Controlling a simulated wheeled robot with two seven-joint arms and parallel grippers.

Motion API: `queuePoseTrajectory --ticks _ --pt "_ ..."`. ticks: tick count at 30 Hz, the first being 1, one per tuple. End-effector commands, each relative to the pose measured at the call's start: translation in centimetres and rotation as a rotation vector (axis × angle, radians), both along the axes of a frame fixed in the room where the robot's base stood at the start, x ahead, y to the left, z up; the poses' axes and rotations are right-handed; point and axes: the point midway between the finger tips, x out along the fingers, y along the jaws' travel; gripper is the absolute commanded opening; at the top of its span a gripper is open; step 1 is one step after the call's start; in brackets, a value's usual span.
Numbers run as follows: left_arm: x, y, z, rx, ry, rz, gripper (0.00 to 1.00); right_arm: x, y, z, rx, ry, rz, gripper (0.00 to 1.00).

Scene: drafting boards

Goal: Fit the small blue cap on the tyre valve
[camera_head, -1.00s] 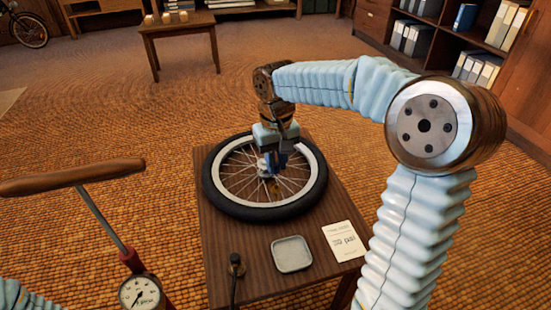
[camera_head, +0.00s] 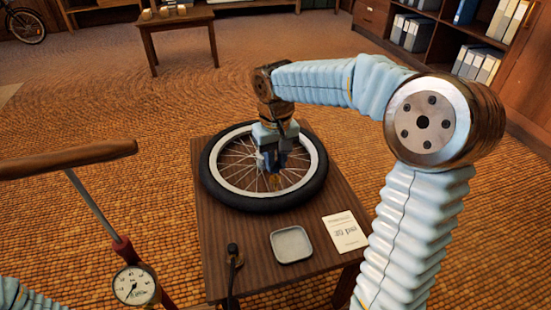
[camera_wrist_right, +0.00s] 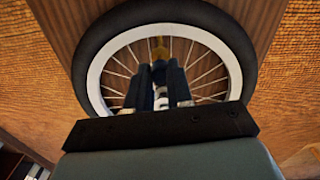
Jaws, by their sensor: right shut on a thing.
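The bicycle wheel with its black tyre (camera_head: 222,191) lies flat on the small wooden table; its tyre also shows in the wrist view (camera_wrist_right: 93,45). My right gripper (camera_head: 271,170) points down inside the rim, over the spokes. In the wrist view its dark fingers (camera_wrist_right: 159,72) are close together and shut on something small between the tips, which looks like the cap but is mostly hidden. A brass-coloured piece (camera_wrist_right: 158,48) shows just beyond the fingertips; I cannot tell whether it is the valve or touches the cap. My left gripper is not in view.
An empty grey tray (camera_head: 292,245) and a printed card (camera_head: 345,232) lie near the table's front. A black hose end (camera_head: 233,255) stands left of the tray. A floor pump with a gauge (camera_head: 134,285) and wooden handle (camera_head: 70,158) stands at the left.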

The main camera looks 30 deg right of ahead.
Motion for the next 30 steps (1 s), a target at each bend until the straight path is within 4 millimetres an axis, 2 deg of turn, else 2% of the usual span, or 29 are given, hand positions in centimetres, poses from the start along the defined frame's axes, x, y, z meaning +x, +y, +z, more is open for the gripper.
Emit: queuePoseTrajectory --ticks 8,30 --pt "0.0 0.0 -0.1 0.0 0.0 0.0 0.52 0.0 0.0 -0.1 0.0 0.0 0.0 0.0" --pt "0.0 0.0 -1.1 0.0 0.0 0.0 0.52 0.0 0.0 -1.9 0.0 0.0 0.0 0.0"
